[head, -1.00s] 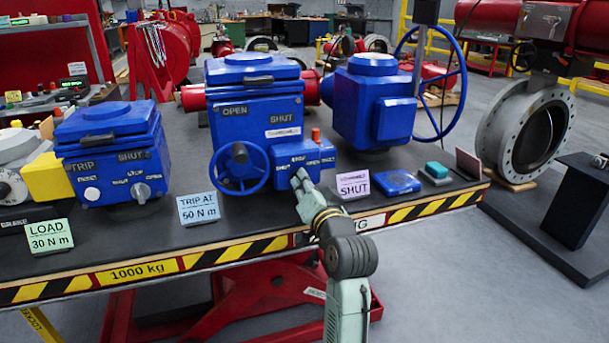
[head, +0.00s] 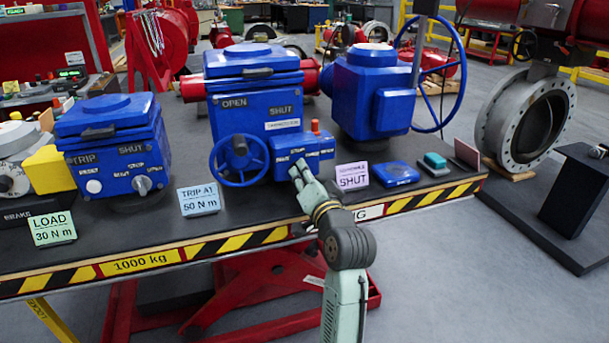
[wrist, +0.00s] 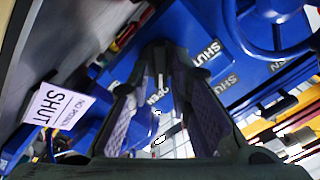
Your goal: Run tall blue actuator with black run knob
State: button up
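The tall blue actuator (head: 240,120) stands in the middle of the bench in the head view, with OPEN and SHUT labels on its front, a blue handwheel (head: 239,160) and a small blue control box (head: 318,146) low on its right side. My gripper (head: 297,167) is at the front of that box. The black run knob cannot be made out; the fingers cover that part of the box. In the wrist view my gripper (wrist: 163,75) has its two padded fingers apart, with dark shapes between the tips. Whether they grip the knob cannot be told.
An orange-red knob (head: 315,126) stands on top of the control box. A shorter blue actuator (head: 112,150) is at left, another blue unit (head: 365,100) at right.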

jog(key=shift+o, duration=1.1)
jog(key=v, duration=1.2)
